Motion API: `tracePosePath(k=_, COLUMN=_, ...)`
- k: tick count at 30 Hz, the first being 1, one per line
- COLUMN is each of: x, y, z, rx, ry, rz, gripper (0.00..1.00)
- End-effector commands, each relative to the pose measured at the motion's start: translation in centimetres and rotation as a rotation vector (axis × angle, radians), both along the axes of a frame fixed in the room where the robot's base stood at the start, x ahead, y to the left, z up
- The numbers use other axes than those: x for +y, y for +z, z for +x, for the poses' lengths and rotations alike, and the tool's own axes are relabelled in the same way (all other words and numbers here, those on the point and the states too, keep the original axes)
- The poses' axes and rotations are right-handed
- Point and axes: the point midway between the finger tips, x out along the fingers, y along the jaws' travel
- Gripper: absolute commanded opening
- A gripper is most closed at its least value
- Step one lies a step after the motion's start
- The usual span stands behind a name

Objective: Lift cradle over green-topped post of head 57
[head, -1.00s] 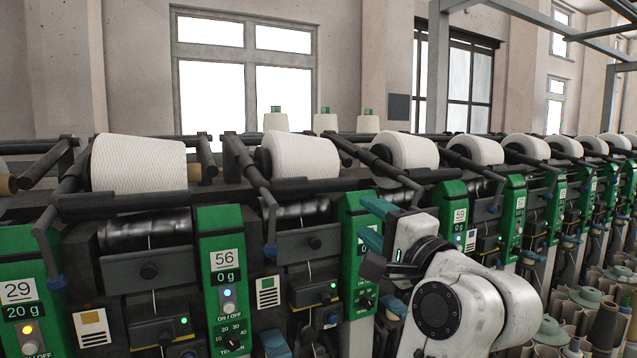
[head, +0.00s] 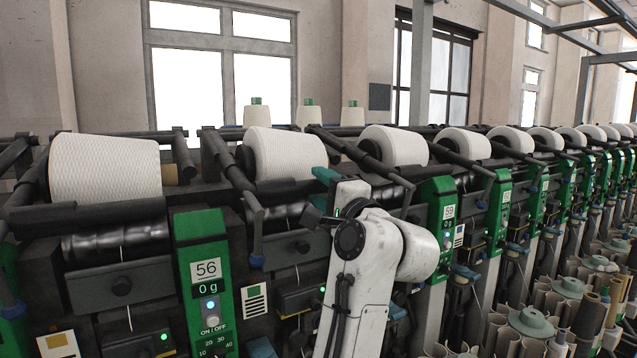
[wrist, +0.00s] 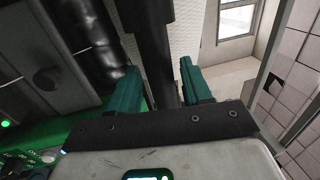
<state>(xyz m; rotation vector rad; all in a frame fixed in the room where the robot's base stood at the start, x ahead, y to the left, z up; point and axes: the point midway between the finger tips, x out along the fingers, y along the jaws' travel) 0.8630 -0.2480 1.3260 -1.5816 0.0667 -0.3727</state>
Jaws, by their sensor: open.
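My gripper (head: 318,196) is open, its teal fingers at a dark cradle bar between the yarn cones. In the wrist view the dark bar (wrist: 158,50) runs between the two spread fingers (wrist: 160,88); I cannot tell whether they touch it. A white cone (head: 285,155) sits just left of and behind my gripper. In the wrist view a green panel (wrist: 70,130) lies low at the left, below the fingers. The head right of the one marked 56 (head: 206,275) is largely hidden by my arm, so no number 57 is readable.
More cones and their cradle bars run right, beginning with a cone (head: 392,147) and a green post (head: 440,220). A bar with a blue end (head: 257,260) hangs left of my arm. Spare cones with green tops (head: 309,113) stand behind. Bobbins on pegs (head: 530,322) fill the lower right.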

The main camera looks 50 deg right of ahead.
Motion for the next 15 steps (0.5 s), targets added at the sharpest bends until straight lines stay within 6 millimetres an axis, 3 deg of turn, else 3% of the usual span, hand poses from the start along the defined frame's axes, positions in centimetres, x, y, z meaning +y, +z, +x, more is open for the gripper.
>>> tracePosePath(k=6, x=-0.33, y=0.26, z=1.23, rx=0.000, ry=0.000, rz=0.000, gripper=0.49)
tracePosePath(k=14, x=-0.35, y=0.24, z=1.29, rx=-0.001, ry=0.000, rz=0.000, gripper=0.49)
tracePosePath(k=15, x=-0.35, y=0.24, z=1.28, rx=0.000, ry=0.000, rz=0.000, gripper=0.45)
